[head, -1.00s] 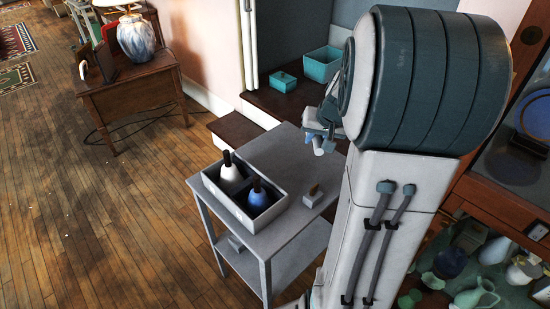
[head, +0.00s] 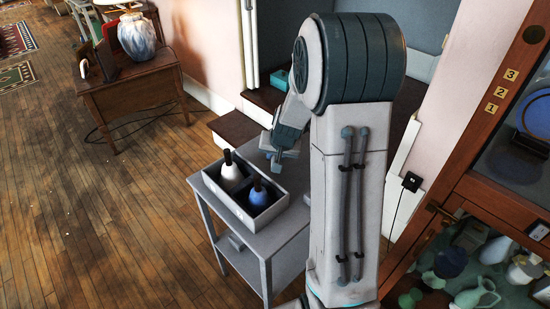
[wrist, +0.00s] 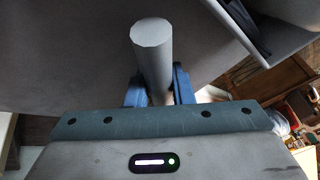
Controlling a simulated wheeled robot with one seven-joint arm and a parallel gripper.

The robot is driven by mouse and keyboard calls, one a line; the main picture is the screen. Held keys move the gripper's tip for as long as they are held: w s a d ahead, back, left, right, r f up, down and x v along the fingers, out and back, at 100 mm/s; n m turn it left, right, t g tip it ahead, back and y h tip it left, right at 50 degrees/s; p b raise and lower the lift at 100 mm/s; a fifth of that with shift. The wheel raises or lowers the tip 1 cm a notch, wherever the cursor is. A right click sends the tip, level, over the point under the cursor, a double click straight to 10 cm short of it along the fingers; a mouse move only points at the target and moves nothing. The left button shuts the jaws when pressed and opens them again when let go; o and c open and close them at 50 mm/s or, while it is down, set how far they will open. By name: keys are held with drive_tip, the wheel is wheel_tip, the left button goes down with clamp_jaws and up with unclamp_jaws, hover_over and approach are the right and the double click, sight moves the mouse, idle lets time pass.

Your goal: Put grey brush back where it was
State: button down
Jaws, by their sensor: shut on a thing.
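My gripper (head: 276,167) is shut on a plain grey cylinder, which I take to be the grey brush (wrist: 152,50). In the wrist view the cylinder stands out between the two blue fingers; its far end is a flat round face, and no bristles show. In the head view my gripper is over the back part of the grey table (head: 262,249), behind the two-part box (head: 235,208). The held thing cannot be made out clearly there.
The box holds a white bell-shaped item (head: 230,172) and a blue one (head: 257,194), both with dark handles. A glass-fronted cabinet (head: 468,190) stands at right. A wooden side table (head: 128,98) is at back left. The floor at left is clear.

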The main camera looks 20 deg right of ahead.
drive_tip(key=shift+f, duration=0.35)
drive_tip(key=c, duration=1.3)
unclamp_jaws()
drive_tip(key=shift+o, duration=0.2)
drive_tip(key=shift+r, duration=0.1)
drive_tip(key=p+v, duration=0.2)
drive_tip(key=v, duration=0.9)
drive_tip(key=s+a+r+n+g, duration=0.1)
drive_tip(key=s+a, duration=0.3)
drive_tip(key=s, duration=0.6)
drive_tip(key=s+a+r+n+g, duration=0.2)
drive_tip(key=s+a+r+n, duration=0.1)
drive_tip(key=s, duration=0.7)
drive_tip(key=a+n, duration=0.1)
drive_tip(key=a, duration=0.1)
drive_tip(key=shift+s+a+r, duration=0.2)
drive_tip(key=shift+a+r, duration=0.05)
drive_tip(key=shift+a, duration=0.1)
